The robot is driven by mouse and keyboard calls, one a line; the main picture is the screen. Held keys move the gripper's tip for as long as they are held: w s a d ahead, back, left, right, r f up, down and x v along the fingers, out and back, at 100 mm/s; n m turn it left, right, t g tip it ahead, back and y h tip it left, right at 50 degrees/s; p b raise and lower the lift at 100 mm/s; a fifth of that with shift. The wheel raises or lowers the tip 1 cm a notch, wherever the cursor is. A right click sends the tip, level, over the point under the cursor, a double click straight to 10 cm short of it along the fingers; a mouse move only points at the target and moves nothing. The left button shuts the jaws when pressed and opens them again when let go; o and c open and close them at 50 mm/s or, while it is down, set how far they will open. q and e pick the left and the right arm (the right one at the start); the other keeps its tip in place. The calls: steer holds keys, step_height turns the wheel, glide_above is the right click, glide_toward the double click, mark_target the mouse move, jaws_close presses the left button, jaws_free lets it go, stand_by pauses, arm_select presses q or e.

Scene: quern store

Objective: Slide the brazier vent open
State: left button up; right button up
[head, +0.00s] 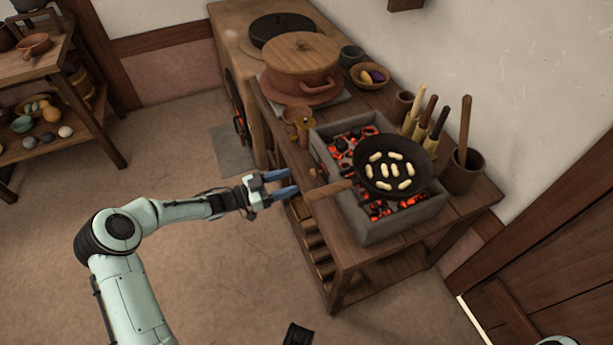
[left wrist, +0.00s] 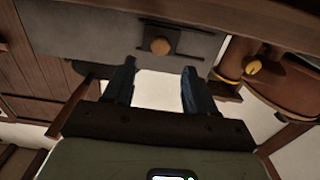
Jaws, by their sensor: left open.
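The grey brazier (head: 375,229) stands on the wooden bench, with glowing coals inside. Its vent shows in the left wrist view as a dark slide (left wrist: 186,43) in a dark track on the grey face. A round wooden knob (left wrist: 160,46) sits on the slide; it also shows small in the head view (head: 314,172). My left gripper (head: 291,183) is open and empty, pointing at that face. In the left wrist view the knob lies just beyond and between the fingertips (left wrist: 158,70), apart from them.
A black pan (head: 368,180) with several pale pieces sits on the brazier, its wooden handle (head: 329,189) sticking out close to my left fingers.

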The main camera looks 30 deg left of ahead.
mark_target(311, 174)
arm_select(q)
steer(key=b+x, duration=0.1)
steer(key=x, duration=0.5)
steer(key=shift+w+d, duration=0.2)
steer(key=shift+w, duration=0.05)
jaws_close()
